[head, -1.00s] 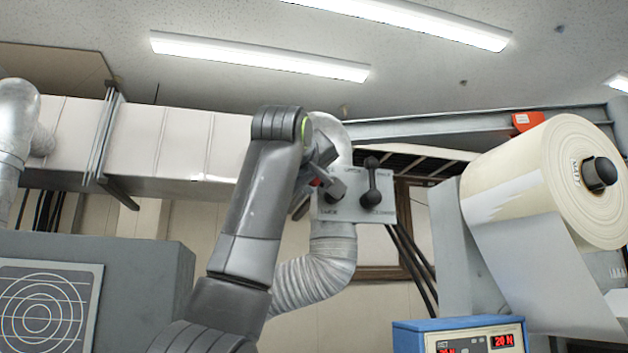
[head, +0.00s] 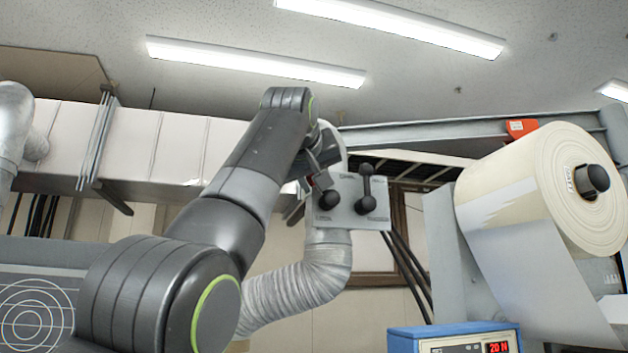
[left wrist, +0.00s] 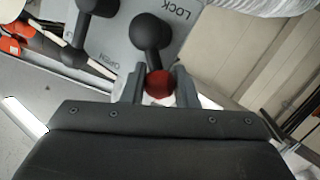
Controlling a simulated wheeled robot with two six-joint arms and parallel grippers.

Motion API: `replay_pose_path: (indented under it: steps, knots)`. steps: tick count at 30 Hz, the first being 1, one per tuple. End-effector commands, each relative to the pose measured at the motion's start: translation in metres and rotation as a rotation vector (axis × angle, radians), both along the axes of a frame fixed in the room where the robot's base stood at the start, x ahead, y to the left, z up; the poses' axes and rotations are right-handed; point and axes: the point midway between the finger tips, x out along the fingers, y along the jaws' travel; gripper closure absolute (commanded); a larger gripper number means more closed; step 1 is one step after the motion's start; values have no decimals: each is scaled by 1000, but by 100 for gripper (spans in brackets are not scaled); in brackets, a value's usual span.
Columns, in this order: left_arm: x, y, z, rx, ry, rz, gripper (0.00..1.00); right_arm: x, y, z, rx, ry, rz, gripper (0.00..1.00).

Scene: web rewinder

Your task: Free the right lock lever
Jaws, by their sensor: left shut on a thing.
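A grey panel (head: 347,186) carries two dark levers. The lever at picture right in the head view (head: 366,185) stands upright, a ball knob at its top. The other lever (head: 328,201) is partly hidden by my left gripper (head: 312,178). In the left wrist view this lever (left wrist: 152,38) ends in a red knob (left wrist: 160,84). My left gripper (left wrist: 160,88) is shut on that red knob, one finger at each side. The second lever (left wrist: 80,40) shows at the upper left there, apart from the fingers. "LOCK" and "OPEN" are printed on the panel. My right gripper is not in view.
A large cream roll (head: 545,190) with hanging web stands to the right. A blue box with a red display (head: 455,338) sits below it. A ribbed grey duct (head: 300,295) runs beneath the panel. A steel beam (head: 440,136) crosses behind.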

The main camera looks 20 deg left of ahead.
Motion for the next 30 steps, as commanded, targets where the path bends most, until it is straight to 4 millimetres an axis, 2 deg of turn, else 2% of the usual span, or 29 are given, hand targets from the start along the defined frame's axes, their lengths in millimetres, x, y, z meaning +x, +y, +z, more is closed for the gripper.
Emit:
replay_pose_path:
  steps: [9,10,14,23,26,30]
  knots:
    - [-1,0,1,4,-2,1,96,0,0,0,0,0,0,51]
    - [-1,0,1,4,-2,1,69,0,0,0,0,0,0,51]
    - [-1,0,1,2,-1,0,52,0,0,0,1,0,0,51]
    - [-1,0,0,2,2,0,52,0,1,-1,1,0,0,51]
    - [-9,-2,0,2,0,0,52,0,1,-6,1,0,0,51]
    - [-32,-5,2,2,-3,-1,52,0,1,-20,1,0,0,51]
